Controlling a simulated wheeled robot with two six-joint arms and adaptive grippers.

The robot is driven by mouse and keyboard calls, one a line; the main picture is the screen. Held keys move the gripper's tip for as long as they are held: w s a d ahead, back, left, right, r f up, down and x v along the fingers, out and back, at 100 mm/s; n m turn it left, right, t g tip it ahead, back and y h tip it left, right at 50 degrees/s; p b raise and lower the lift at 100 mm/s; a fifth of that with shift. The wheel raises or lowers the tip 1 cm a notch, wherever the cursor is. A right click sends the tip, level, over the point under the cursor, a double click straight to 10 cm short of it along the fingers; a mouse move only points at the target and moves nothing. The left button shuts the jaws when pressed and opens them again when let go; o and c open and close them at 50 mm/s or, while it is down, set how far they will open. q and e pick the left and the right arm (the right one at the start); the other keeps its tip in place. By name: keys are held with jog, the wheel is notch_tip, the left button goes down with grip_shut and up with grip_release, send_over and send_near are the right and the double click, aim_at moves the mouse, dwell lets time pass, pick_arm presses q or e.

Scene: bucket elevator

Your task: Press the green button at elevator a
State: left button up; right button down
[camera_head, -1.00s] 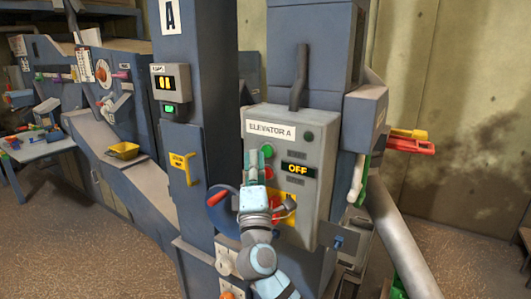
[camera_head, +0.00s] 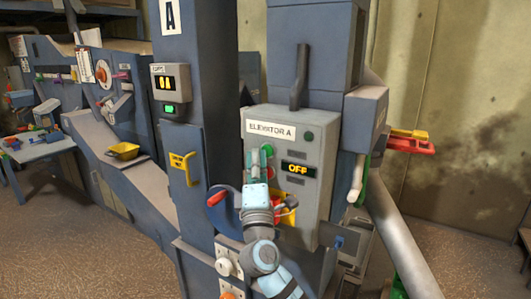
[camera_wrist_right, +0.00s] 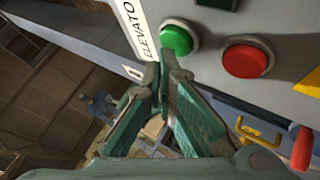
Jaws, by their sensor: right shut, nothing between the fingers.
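The control box labelled ELEVATOR A (camera_head: 312,213) is a light grey panel on the blue machine. Its green button (camera_head: 267,150) is at the upper left of the box, above a red button (camera_head: 268,173). My right gripper (camera_head: 261,156) is shut and empty, its fingertips right at the green button in the head view and partly covering it. In the right wrist view the shut fingertips (camera_wrist_right: 160,72) are just below the green button (camera_wrist_right: 178,37), with the red button (camera_wrist_right: 246,58) to the right. Whether they touch is unclear. My left gripper is out of view.
A display (camera_head: 298,169) on the box reads OFF. A blue column (camera_head: 205,85) with a small lit panel (camera_head: 170,92) stands left. Red and yellow trays (camera_head: 410,145) lie right.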

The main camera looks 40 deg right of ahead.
jog(key=shift+w+d, duration=0.15)
jog(key=shift+d, duration=0.3)
dwell(0.4)
dwell(0.3)
jog(key=shift+s+a, duration=0.3)
jog(key=shift+a, duration=0.5)
jog(key=a, duration=0.2)
jog(key=s+a, duration=0.1)
jog(key=a, duration=0.1)
jog(key=shift+s+a, duration=0.2)
jog(key=shift+a, duration=0.2)
dwell(0.5)
